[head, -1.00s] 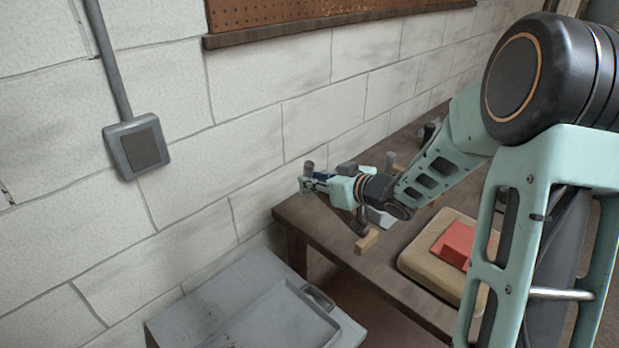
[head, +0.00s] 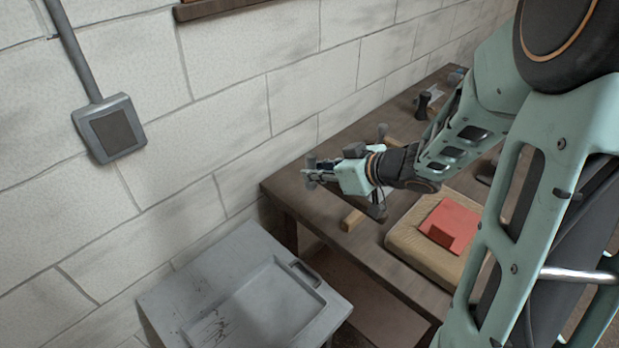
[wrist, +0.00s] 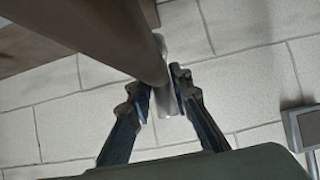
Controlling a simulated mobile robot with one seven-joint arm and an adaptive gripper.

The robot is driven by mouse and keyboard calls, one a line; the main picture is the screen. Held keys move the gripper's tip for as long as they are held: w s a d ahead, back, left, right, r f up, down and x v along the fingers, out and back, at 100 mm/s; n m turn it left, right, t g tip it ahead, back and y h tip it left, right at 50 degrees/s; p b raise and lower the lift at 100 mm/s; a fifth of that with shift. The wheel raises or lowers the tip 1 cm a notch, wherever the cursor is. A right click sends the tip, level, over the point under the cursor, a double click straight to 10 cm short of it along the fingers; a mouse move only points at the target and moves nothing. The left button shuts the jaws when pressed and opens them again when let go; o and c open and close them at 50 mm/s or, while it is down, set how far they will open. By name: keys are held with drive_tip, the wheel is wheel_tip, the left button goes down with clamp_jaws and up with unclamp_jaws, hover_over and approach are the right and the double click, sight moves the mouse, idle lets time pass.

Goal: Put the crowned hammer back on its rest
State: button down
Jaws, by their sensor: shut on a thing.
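My gripper (head: 318,170) is over the far left end of the wooden bench in the head view. In the wrist view my gripper (wrist: 162,88) is shut on a grey metal piece (wrist: 166,100) between the fingertips. A thick dark brown shaft (wrist: 125,40) runs from it toward the upper left, close to the camera; I take the two to be the hammer. In the head view the hammer is mostly hidden by the gripper and arm.
The bench (head: 300,200) runs along a white block wall. A small dark upright object (head: 423,105) stands farther back. A grey cabinet (head: 180,300) with a tray top stands at front left.

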drive_tip(key=w+f, duration=0.2)
drive_tip(key=w, duration=0.1)
drive_tip(key=w+a+f, duration=0.1)
drive_tip(key=w+f, duration=0.2)
drive_tip(key=w, duration=0.1)
drive_tip(key=w+f, duration=0.3)
drive_tip(key=w, duration=0.1)
drive_tip(key=shift+a+f, duration=0.25)
drive_tip(key=shift+a, duration=0.05)
drive_tip(key=shift+f+b, duration=0.3)
drive_tip(key=shift+f, duration=1.25)
drive_tip(key=shift+f, duration=0.2)
drive_tip(key=c, duration=1.8)
unclamp_jaws()
drive_tip(key=shift+o, duration=0.2)
